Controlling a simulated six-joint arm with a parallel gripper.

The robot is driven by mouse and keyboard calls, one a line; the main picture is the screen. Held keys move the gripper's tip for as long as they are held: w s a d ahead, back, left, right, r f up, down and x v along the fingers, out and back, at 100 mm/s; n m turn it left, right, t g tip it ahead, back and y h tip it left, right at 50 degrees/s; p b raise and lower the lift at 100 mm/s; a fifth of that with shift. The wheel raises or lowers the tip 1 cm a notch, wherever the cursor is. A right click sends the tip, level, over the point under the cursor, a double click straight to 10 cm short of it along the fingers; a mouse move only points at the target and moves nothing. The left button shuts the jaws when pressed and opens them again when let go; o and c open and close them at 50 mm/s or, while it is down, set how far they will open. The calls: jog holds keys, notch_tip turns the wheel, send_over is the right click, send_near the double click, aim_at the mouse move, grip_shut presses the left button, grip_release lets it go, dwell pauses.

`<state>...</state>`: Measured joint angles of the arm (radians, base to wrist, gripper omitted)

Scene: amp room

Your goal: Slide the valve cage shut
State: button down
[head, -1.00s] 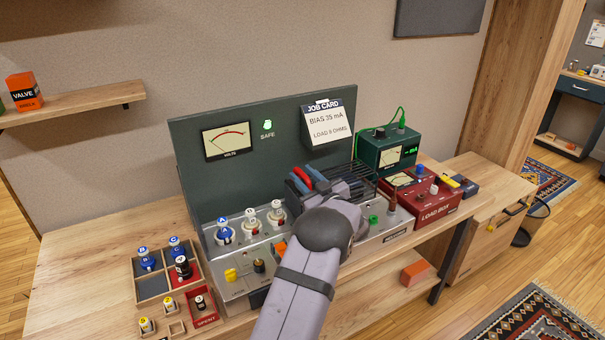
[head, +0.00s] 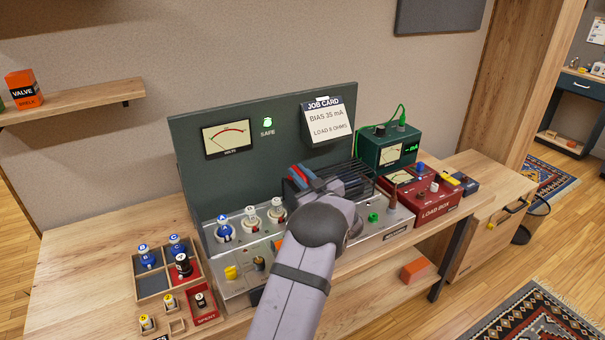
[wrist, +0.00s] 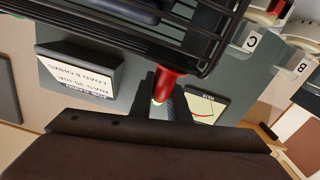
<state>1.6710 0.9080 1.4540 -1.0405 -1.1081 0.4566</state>
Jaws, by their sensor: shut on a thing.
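The valve cage (head: 362,180) is a black wire cage on the metal amp chassis, in front of the dark green back panel. In the wrist view its black bars (wrist: 208,45) fill the upper middle. A red handle (wrist: 177,84) stands out from the cage's edge. My gripper (head: 303,175) is shut on this handle, with one finger on each side of it. In the head view my arm hides part of the cage and the chassis middle. Several valves (head: 249,218) stand in sockets left of the cage, outside it.
A valve tray (head: 137,268) stands at the left, and a SPENT bin (head: 207,317) in front of it. A green meter box (head: 389,148) and a red load box (head: 434,208) stand right. A job card (head: 327,121) hangs on the panel.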

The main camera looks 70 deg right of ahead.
jog(key=w+a+b, duration=0.5)
jog(key=w+a, duration=1.4)
jog(key=shift+w+a+b, duration=0.35)
jog(key=shift+b, duration=0.05)
jog(key=c, duration=1.7)
grip_release()
jog(key=shift+w+a, duration=0.1)
jog(key=shift+c, duration=0.2)
jog(key=b+v, duration=0.1)
jog(key=v, duration=0.6)
jog(key=shift+s, duration=0.25)
